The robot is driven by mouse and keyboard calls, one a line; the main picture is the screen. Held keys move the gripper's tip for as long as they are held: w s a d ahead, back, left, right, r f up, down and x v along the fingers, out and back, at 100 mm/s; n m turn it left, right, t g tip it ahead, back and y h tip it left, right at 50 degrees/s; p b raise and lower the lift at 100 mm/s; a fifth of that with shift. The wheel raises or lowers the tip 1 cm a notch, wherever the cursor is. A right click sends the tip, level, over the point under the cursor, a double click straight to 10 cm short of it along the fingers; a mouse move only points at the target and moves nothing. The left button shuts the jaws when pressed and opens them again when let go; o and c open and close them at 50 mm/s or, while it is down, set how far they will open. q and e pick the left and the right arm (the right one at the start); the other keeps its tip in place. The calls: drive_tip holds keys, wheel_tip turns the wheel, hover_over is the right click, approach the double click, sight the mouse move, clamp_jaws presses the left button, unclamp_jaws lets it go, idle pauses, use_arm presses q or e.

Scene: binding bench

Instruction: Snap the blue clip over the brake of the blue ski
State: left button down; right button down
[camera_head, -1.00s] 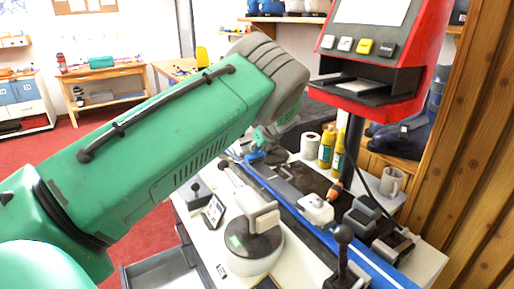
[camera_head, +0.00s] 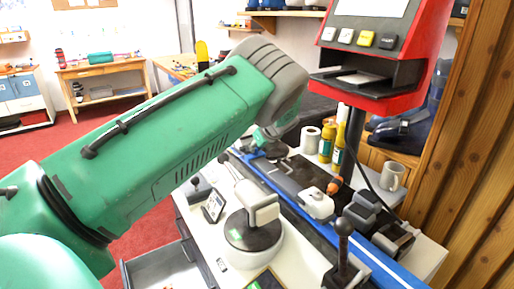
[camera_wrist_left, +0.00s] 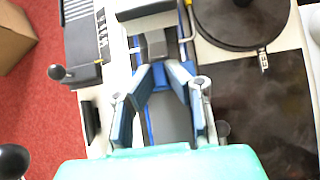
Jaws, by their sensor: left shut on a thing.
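The blue ski (camera_head: 288,198) lies diagonally along the bench, and its binding parts are grey and white. My left gripper (camera_wrist_left: 165,72) is low over the ski, its two fingers converging around a small blue piece, apparently the blue clip (camera_wrist_left: 179,74). The clip is just in front of a grey block of the binding (camera_wrist_left: 156,44); whether they touch is unclear. In the head view the blue piece (camera_head: 276,150) shows under my left wrist, and the fingers are mostly hidden. The brake cannot be made out clearly. My right gripper is not in view.
A white device on a round base (camera_head: 253,236) stands in front of the ski. A black-knobbed lever (camera_head: 344,228) rises at the near right. A red-framed machine (camera_head: 380,55), bottles (camera_head: 327,143) and a mug (camera_head: 392,177) are behind. A drawer (camera_head: 165,267) stands open.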

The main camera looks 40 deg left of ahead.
use_arm(q)
drive_tip(key=c, duration=1)
unclamp_jaws()
wheel_tip(320, 180, up, 10)
drive_tip(key=p, duration=0.9)
drive_tip(key=shift+f, duration=0.1)
idle(0.6)
